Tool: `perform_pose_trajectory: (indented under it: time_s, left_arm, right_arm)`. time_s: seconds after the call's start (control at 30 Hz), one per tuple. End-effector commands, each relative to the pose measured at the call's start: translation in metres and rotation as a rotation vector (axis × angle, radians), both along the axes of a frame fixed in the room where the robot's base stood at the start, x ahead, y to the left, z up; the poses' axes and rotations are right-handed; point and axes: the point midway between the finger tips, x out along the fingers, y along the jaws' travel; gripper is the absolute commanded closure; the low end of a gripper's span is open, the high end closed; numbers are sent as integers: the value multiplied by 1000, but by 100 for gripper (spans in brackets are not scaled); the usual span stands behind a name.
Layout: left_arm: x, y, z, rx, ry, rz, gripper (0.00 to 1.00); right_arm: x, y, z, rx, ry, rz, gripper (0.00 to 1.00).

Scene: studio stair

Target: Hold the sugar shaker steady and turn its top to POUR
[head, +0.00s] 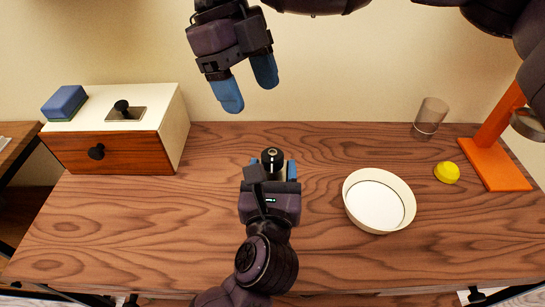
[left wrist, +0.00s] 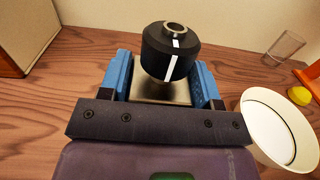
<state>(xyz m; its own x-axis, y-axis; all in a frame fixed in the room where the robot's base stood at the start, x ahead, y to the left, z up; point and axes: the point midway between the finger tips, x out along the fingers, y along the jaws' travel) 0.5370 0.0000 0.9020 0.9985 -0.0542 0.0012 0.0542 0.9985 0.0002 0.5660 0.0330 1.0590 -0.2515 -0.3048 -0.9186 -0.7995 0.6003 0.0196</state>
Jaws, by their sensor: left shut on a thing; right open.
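The sugar shaker (head: 272,157) stands on the wooden table, with a black top and a small spout. I can read no POUR label. My left gripper (head: 272,170) is shut on the shaker body, one blue finger on each side; its fingers also show in the left wrist view (left wrist: 162,85). My right gripper (head: 248,84) is open and empty, above and behind the shaker, slightly left, apart from it.
A white bowl (head: 351,207) stands right of the shaker. Farther right are a yellow lemon-like object (head: 447,172), a clear glass (head: 430,117) and an orange stand (head: 495,165). A drawer box (head: 115,150) with a blue sponge (head: 65,102) is at left. The front left table is clear.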

Motion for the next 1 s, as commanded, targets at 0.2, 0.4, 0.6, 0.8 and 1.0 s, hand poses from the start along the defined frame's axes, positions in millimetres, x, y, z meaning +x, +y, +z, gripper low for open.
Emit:
perform_pose_trajectory:
  time_s: [0.2, 0.4, 0.6, 0.8, 1.0]
  left_arm:
    - [0, 0, -4, 1, 9, 1, 71]
    - [0, 0, -3, 1, 6, 1, 23]
    - [0, 0, -1, 0, 2, 0, 13]
    - [-2, 0, -1, 0, 3, 0, 13]
    - [-22, 1, -1, -1, 4, 0, 13]
  right_arm:
    - [0, 0, -2, 0, 2, -1, 31]
    - [0, 0, -2, 0, 1, 0, 31]
    - [0, 0, -1, 1, 1, 0, 31]
    - [0, 0, -1, 0, 0, 0, 31]
    - [0, 0, -1, 0, 0, 0, 31]
